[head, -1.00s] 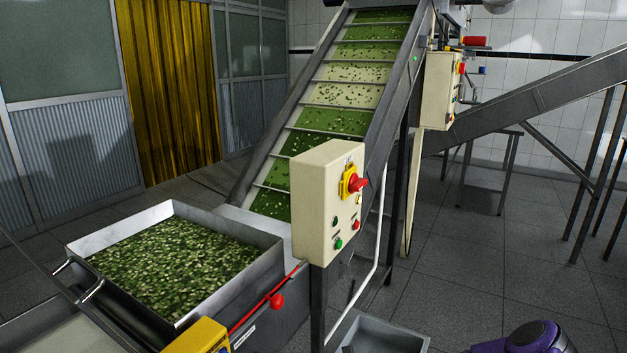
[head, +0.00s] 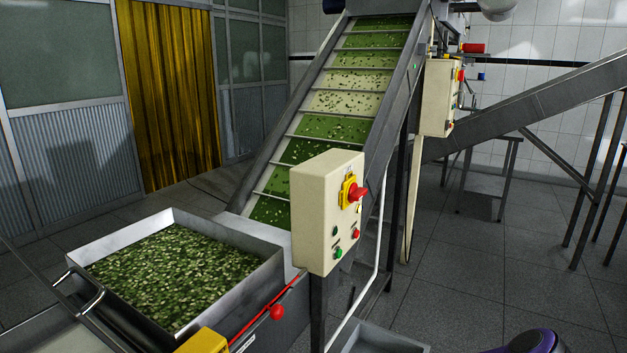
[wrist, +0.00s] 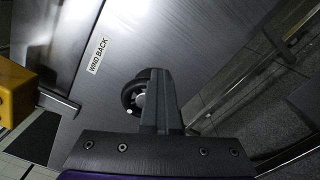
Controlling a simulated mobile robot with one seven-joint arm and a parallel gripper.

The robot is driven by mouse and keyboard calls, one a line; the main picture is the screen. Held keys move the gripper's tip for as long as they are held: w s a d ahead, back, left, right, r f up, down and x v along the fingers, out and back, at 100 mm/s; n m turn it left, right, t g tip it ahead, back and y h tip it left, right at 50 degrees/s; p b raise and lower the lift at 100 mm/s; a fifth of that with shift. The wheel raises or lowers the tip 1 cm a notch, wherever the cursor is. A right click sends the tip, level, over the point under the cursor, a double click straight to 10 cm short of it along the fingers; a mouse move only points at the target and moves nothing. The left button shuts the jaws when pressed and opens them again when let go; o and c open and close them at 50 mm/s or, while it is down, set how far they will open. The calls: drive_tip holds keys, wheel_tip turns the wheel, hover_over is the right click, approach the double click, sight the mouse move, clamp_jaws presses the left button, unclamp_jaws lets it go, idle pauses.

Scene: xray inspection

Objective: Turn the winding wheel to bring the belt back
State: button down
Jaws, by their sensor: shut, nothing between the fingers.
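The wheel does not show in the head view. The belt (head: 345,102) slopes up in the head view, with white slats and scattered green pieces. One stretch is paler and more sparsely covered.
A steel hopper (head: 225,220) full of green pieces stands at the belt's foot. A cream control box (head: 315,215) with a red switch stands beside it. A red ball knob (head: 277,312) and a yellow box (head: 205,342) are near the front.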

drive_tip(key=shift+s+a+r+p, duration=0.25)
drive_tip(key=shift+r+p, duration=0.3)
drive_tip(key=shift+p, duration=0.4)
drive_tip(key=shift+s+a+r+p, duration=0.1)
drive_tip(key=shift+s+r+p, duration=0.3)
drive_tip(key=shift+p, duration=0.55)
drive_tip(key=shift+s+a+r+p, duration=0.25)
drive_tip(key=shift+r+p, duration=0.25)
drive_tip(key=shift+p, duration=0.35)
drive_tip(key=shift+s, duration=0.15)
drive_tip(key=shift+r+p, duration=0.1)
drive_tip(key=shift+p, duration=0.2)
drive_tip(key=p+v, duration=0.1)
drive_tip(key=v, duration=0.5)
drive_tip(key=shift+w+d+r, duration=0.15)
drive_tip(key=shift+w+r, duration=0.15)
drive_tip(key=shift+w, duration=0.05)
